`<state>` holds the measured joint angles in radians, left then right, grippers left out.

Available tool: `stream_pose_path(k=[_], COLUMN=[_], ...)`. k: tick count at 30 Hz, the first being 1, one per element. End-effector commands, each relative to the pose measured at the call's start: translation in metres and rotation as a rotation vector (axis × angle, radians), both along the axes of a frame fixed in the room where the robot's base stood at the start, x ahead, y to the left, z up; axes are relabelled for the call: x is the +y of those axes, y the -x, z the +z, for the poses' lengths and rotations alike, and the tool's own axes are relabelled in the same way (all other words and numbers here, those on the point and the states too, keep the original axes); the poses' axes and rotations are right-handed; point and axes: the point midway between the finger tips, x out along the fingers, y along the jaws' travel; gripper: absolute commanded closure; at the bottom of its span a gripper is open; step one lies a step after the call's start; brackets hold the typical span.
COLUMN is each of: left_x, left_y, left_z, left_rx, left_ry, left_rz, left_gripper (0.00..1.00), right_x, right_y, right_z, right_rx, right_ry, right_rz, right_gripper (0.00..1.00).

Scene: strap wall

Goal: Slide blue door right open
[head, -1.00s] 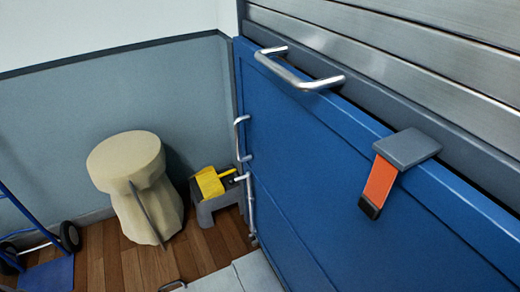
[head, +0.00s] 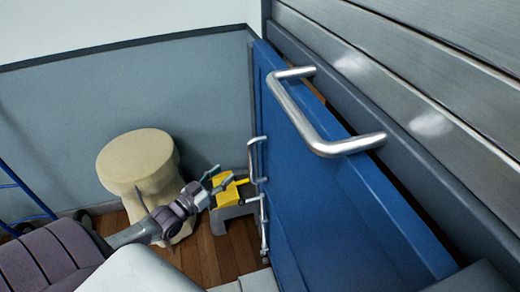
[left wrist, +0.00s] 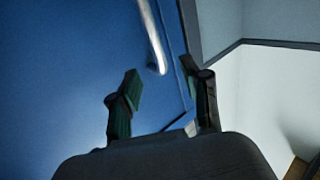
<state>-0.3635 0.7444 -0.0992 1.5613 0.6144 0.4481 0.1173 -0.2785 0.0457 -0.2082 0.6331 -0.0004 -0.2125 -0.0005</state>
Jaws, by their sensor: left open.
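The blue door (head: 340,200) stands at the right in the head view and fills the left of the left wrist view (left wrist: 60,80). A large silver bar handle (head: 300,115) is on it near its top edge. Smaller silver handles (head: 252,160) show near its far left edge. My left gripper (head: 219,180) is open and empty, left of the smaller handles in the head view. In the left wrist view, a silver bar (left wrist: 153,38) lies beyond and between the open fingers, apart from them. My right gripper is not in view.
A beige stool-like object (head: 135,160) stands behind my left arm. A dark grey step stool (head: 235,208) with a yellow item (head: 230,190) stands beside the door's far edge. A blue hand truck (head: 22,195) is at the far left. Metal slats (head: 420,90) are above the door.

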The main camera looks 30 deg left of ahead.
Motion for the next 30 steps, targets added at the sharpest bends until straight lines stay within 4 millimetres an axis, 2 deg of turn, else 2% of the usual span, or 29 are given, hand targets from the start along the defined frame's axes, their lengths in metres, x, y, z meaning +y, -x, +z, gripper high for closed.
stream_pose_path(k=[2, 6, 9, 13, 18, 24, 30], left_x=[0.0, -0.001, -0.004, -0.007, -0.01, -0.012, -0.013], left_y=[-0.011, -0.038, -0.058, -0.084, -0.11, -0.127, -0.13], left_z=[0.0, 0.0, -0.001, -0.001, -0.002, -0.003, -0.003], left_rx=[0.0, -0.002, 0.001, 0.001, 0.003, 0.005, 0.006], left_ry=[0.0, -0.001, -0.001, -0.001, 0.0, 0.001, 0.0], left_rz=[0.002, 0.003, 0.003, 0.003, 0.003, 0.003, 0.002], left_gripper=[0.53, 0.53, 0.53, 0.53, 0.53, 0.53, 0.53], right_x=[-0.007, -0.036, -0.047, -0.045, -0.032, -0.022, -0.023], right_y=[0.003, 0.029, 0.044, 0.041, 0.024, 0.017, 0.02], right_z=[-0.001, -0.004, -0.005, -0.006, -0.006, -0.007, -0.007], right_rx=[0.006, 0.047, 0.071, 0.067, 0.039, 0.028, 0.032], right_ry=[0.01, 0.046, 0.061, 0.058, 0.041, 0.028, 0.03], right_rz=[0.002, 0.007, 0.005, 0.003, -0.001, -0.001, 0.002], right_gripper=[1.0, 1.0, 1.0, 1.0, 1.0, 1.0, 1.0])
